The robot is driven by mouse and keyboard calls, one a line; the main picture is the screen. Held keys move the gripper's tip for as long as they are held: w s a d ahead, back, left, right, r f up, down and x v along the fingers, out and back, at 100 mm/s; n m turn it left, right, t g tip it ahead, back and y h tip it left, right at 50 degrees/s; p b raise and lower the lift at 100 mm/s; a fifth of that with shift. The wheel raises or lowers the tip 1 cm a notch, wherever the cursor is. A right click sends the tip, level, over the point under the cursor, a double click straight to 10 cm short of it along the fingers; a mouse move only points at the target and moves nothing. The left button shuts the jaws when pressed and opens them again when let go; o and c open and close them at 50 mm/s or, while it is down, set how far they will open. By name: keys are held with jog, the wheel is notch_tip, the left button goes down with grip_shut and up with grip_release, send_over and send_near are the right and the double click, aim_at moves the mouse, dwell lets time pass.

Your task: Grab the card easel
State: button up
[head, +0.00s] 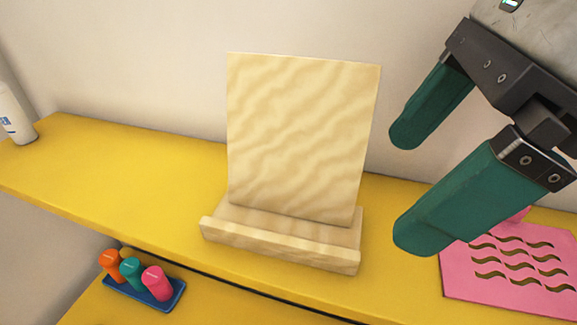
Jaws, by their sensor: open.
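The card easel (300,140) stands upright on the yellow shelf in the middle of the head view. It is pale wood with a tall back panel and a low front ledge (280,243). My gripper (405,190) is at the upper right, to the right of the easel. Its two green fingers are spread apart with nothing between them. The fingers appear apart from the easel, though how far off in depth I cannot tell.
A pink stencil plate (455,275) with wavy slots lies on the yellow shelf (120,170) at the right, partly behind my gripper. A white bottle (14,115) stands at the far left. A blue tray (173,298) with several coloured pegs sits lower down. The shelf left of the easel is clear.

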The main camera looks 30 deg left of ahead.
aim_at(347, 231)
jog(key=shift+p+x, duration=0.5)
jog(key=shift+x, duration=3.45)
jog(key=shift+s+a, duration=0.1)
jog(key=shift+a, duration=0.05)
jog(key=shift+r, duration=0.1)
jog(key=shift+c, duration=0.5)
jog(key=c, duration=1)
